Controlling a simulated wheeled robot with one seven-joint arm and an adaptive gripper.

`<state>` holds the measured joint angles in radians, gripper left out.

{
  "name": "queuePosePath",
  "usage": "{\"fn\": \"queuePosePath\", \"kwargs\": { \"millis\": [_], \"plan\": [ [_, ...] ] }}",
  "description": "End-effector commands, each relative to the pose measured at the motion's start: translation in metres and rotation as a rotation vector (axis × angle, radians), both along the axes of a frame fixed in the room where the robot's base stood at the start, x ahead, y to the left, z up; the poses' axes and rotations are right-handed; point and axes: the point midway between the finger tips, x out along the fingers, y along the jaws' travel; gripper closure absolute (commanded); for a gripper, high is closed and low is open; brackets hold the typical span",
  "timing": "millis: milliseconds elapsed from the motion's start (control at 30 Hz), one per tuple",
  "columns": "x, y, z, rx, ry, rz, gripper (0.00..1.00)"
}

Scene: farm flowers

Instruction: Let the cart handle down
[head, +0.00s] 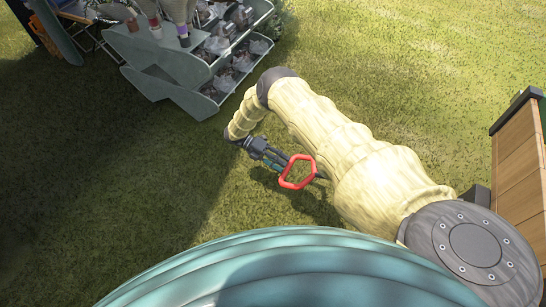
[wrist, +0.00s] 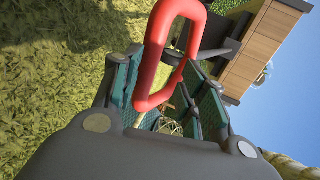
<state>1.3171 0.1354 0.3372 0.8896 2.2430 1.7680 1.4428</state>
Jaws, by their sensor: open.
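The cart handle is a red loop (head: 297,172) at the end of a dark bar; in the head view it stands above the grass, left of my arm. The red loop also shows in the wrist view (wrist: 147,78), at the top centre. My gripper (head: 284,164) is at the loop, its fingers reaching toward it. In the wrist view my gripper (wrist: 168,88) has its two teal-padded fingers spread apart, with the loop between or just above them. I cannot tell whether a finger touches it. Most of the cart is hidden.
A grey-green tiered flower stand (head: 180,70) with wrapped bunches and cone-shaped vases is at the upper left. A wooden-panelled box (head: 520,155) with dark edges stands at the right. Open grass (head: 400,60) lies beyond my arm, and shaded grass at left.

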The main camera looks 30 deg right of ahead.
Motion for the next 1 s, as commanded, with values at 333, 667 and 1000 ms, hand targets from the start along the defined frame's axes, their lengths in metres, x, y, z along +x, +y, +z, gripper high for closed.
{"fn": "queuePosePath", "kwargs": {
  "millis": [333,667,1000],
  "plan": [
    [0.039,0.028,0.014,0.0,-0.004,0.0,0.58],
    [0.072,0.052,0.025,0.0,-0.004,0.0,0.58],
    [0.089,0.063,0.032,0.0,-0.004,0.0,0.58]
  ]
}}
